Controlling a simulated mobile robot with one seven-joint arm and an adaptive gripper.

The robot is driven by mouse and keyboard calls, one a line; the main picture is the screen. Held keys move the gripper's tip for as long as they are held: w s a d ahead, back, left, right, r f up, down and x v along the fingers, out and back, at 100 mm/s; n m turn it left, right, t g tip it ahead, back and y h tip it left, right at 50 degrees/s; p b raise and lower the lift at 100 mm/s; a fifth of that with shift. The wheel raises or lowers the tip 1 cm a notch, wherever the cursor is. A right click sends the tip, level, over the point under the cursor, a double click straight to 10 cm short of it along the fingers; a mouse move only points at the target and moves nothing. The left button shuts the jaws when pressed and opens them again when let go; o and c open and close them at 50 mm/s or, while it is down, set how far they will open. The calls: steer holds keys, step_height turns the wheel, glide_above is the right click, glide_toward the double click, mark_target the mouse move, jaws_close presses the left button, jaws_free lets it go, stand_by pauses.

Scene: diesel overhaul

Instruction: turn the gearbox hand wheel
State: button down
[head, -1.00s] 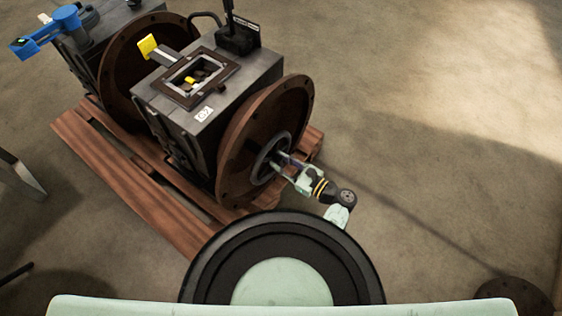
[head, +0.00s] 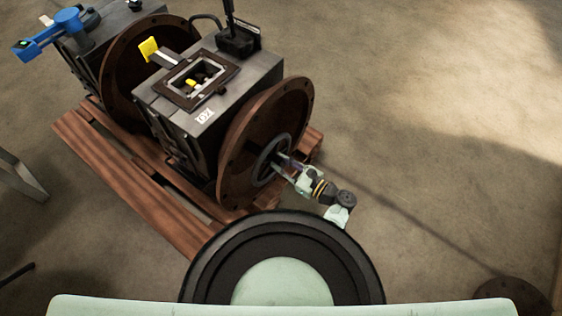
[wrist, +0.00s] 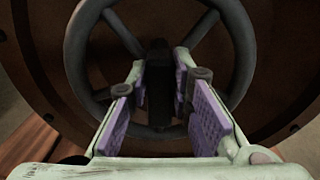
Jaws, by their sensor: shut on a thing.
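The gearbox (head: 212,112) is a dark grey block with large rust-brown round flanges, standing on a wooden pallet. Its grey spoked hand wheel (head: 262,160) sits in front of the near flange. In the wrist view the hand wheel (wrist: 83,73) fills the upper middle, with spokes running to a dark central part. My gripper (wrist: 158,85) reaches in at the wheel's lower middle, its purple-padded fingers on both sides of a dark upright piece of the wheel, shut on it. In the head view my gripper (head: 290,167) meets the wheel from the lower right. The exact contact is partly hidden.
The wooden pallet (head: 115,170) lies under the gearbox. A blue part (head: 50,38) stands on a second housing at the upper left. A yellow-tipped lever (head: 149,48) rises beside the framed top opening.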

steer(key=c, duration=1.4)
jaws_free()
steer(key=shift+c, duration=0.2)
steer(key=v, duration=1.2)
steer(key=shift+d, duration=0.1)
